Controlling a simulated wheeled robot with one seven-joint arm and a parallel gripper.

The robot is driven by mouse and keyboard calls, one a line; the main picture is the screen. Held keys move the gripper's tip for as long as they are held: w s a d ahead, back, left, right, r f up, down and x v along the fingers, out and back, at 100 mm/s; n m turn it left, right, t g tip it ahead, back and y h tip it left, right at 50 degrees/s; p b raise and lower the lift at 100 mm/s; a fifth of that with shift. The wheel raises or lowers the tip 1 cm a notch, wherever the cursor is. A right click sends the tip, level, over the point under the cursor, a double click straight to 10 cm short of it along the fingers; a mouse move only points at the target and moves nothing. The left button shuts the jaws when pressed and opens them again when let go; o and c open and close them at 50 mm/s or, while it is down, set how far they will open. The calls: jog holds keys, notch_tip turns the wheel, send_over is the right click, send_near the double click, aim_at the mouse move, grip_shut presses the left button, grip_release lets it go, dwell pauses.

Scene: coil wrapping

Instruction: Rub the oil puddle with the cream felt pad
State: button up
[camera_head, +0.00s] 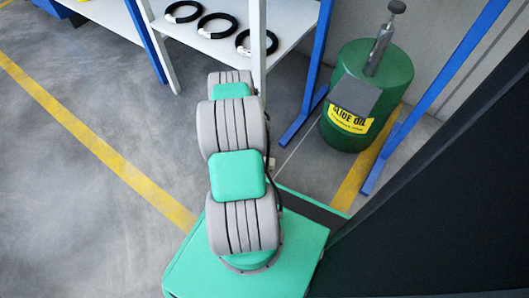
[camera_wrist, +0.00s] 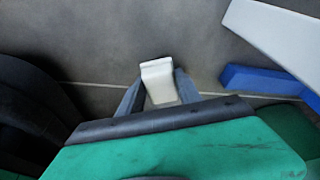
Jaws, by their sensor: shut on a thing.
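The cream felt pad (camera_wrist: 157,69) is in the wrist view, a pale folded-looking block. My gripper (camera_wrist: 158,90) is shut on it, with one grey finger on each side, and the pad sticks out beyond the fingertips over a grey floor. I cannot make out the oil puddle in either view.
A green oil drum (camera_head: 390,72) with a pump stands at the right by blue posts (camera_head: 305,115). A white shelf (camera_head: 285,15) with black coils (camera_head: 217,25) is at the back. Open grey floor (camera_head: 60,190) with a yellow line (camera_head: 85,132) lies left.

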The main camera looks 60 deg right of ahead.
jog(key=shift+s+a+r+p, duration=0.1)
jog(key=shift+r+p, duration=0.85)
jog(key=shift+r, duration=0.45)
jog(key=shift+s+r+p, duration=0.1)
jog(key=shift+r+p, duration=0.8)
jog(key=shift+r, duration=0.5)
jog(key=shift+w, duration=0.1)
